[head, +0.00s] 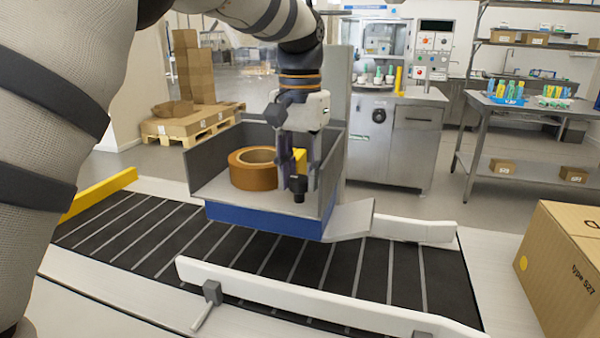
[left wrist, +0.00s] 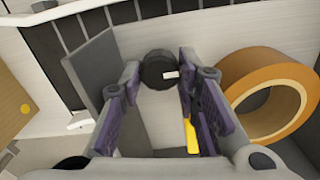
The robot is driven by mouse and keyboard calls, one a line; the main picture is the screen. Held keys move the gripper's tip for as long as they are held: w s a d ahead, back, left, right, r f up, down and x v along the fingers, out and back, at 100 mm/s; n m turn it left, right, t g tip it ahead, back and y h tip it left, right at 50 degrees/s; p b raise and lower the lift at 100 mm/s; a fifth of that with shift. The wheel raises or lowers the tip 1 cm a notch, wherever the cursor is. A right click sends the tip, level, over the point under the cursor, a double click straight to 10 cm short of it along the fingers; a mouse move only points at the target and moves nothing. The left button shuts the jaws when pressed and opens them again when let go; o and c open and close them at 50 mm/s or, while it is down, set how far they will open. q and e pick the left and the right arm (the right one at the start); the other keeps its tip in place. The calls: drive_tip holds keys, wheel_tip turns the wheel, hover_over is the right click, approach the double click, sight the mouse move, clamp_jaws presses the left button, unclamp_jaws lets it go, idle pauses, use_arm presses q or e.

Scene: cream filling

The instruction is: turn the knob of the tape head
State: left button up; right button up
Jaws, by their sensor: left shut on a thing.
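The tape head is a grey open-topped housing (head: 215,169) with a blue front band (head: 265,222), standing over the conveyor. A large orange-brown tape roll (head: 252,176) sits inside it, and shows at the right in the left wrist view (left wrist: 232,72). The knob is small, round and black (head: 298,183), to the right of the roll. In the left wrist view the knob (left wrist: 158,70) lies between my fingertips. My left gripper (head: 298,186) points down into the housing with its fingers shut on the knob's sides. The fingers partly hide a yellow part (left wrist: 192,136). My right gripper is not in view.
The black conveyor (head: 130,235) runs below, with a white guide rail (head: 300,296) in front. A cardboard box (head: 560,255) stands at the right. Stacked boxes on a pallet (head: 190,125), a steel cabinet (head: 400,145) and a table are behind.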

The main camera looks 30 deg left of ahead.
sight(300, 177)
use_arm(q)
drive_tip(key=o, duration=0.9)
wheel_tip(300, 177, up, 12)
